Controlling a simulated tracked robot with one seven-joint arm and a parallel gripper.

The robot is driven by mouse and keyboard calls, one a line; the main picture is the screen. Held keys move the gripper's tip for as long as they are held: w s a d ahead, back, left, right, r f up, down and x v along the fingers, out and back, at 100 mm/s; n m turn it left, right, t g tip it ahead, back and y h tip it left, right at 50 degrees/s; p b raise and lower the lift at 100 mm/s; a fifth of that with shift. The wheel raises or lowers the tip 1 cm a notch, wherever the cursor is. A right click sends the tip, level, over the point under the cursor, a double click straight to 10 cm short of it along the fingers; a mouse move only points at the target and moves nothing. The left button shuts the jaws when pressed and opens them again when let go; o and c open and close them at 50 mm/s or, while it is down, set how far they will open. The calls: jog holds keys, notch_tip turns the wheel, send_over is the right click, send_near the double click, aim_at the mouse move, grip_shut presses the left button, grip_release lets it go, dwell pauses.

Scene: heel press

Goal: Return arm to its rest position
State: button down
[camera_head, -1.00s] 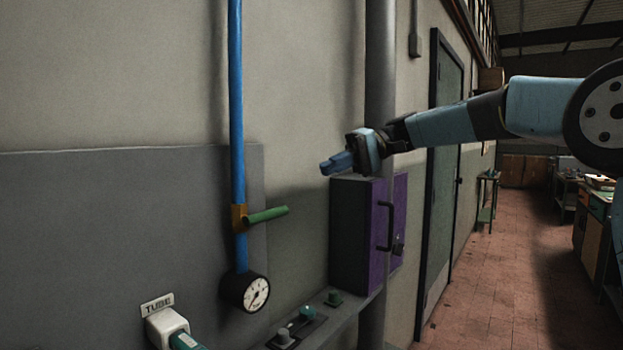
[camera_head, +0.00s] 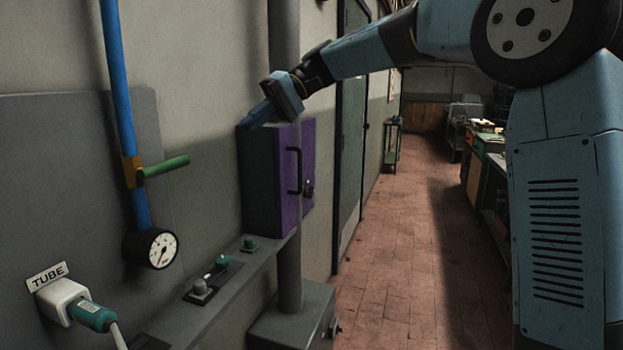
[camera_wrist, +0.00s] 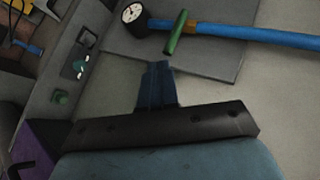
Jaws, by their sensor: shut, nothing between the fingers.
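My gripper (camera_head: 254,116) is in the upper middle of the head view, at the end of my blue arm. Its blue fingers are together and empty, pointing left and down. In that view it appears just above the top of the purple-doored cabinet (camera_head: 277,180); I cannot tell the exact gap. In the wrist view my gripper's fingers (camera_wrist: 158,68) point up toward the grey wall panel and end below the green valve handle (camera_wrist: 176,32), with nothing held.
A blue pipe (camera_head: 117,75) carries a green handle (camera_head: 165,166) and a gauge (camera_head: 151,248). A ledge with knobs (camera_head: 222,263) runs below. A plug (camera_head: 92,314) sits in the TUBE socket. The tiled floor aisle (camera_head: 400,230) is clear; benches (camera_head: 485,165) stand right.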

jog(key=s+d+f+m+t+h, duration=0.2)
jog(key=s+d+f, duration=0.4)
jog(key=d, duration=0.6)
jog(key=s+d+f+m+t+h, duration=0.3)
jog(key=s+d+f+t, duration=0.3)
jog(key=d, duration=0.7)
jog(key=s+d+f+m+t+h, duration=0.3)
jog(key=s+d+f, duration=0.3)
jog(key=s+d, duration=0.3)
jog(key=d+t+h, duration=0.1)
jog(key=d, duration=0.3)
jog(key=shift+s+d, duration=0.15)
jog(key=shift+s, duration=0.2)
